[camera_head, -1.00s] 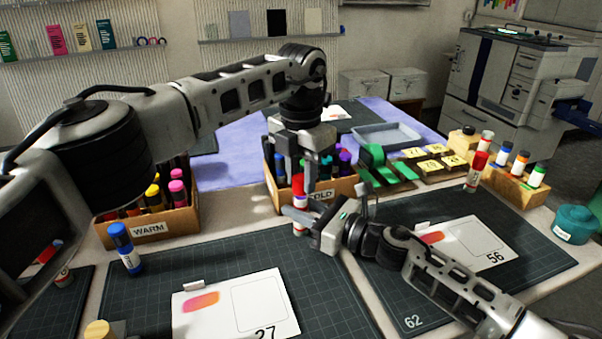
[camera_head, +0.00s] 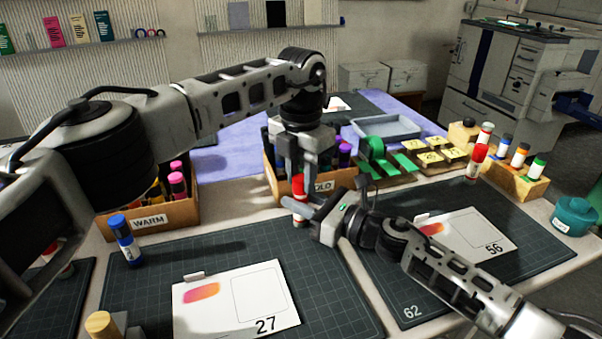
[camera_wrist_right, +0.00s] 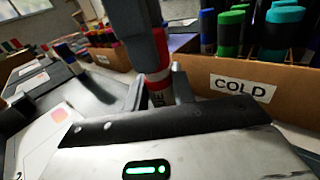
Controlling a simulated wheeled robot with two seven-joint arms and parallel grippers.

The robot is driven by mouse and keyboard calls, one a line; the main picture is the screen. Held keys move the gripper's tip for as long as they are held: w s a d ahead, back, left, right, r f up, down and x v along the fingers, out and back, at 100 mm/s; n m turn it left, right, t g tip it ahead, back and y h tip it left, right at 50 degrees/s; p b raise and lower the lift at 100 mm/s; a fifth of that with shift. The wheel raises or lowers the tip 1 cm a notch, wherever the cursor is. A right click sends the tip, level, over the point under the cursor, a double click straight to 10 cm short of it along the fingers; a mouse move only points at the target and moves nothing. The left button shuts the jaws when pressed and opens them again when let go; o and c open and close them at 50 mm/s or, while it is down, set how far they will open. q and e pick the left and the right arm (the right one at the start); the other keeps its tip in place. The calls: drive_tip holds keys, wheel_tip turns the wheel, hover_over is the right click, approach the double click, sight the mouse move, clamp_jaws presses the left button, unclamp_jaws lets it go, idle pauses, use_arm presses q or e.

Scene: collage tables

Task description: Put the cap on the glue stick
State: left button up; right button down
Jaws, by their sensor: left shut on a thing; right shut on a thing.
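My left gripper (camera_head: 299,173) points down at the front of the COLD box and is shut on a red cap (camera_head: 299,187). My right gripper (camera_head: 303,208) reaches in from the right, just below it, and is shut on an upright glue stick (camera_head: 300,222). The cap is directly above the stick, and the two look in line. Fingers hide the joint, so I cannot tell whether the cap is seated. In the right wrist view, the red-labelled stick (camera_wrist_right: 158,92) stands between my right fingers, with a dark left finger above it.
The COLD box (camera_head: 345,184) stands close behind the grippers, and the WARM box (camera_head: 178,218) is at left. A blue glue stick (camera_head: 125,240) and a red one (camera_head: 476,163) stand apart. Card 27 (camera_head: 262,328) lies on the front mat, card 56 (camera_head: 470,245) on the right one.

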use_arm(q)
drive_tip(key=shift+f, duration=0.55)
drive_tip(key=o, duration=1)
wheel_tip(320, 180, up, 12)
use_arm(e)
drive_tip(key=c, duration=1.1)
unclamp_jaws()
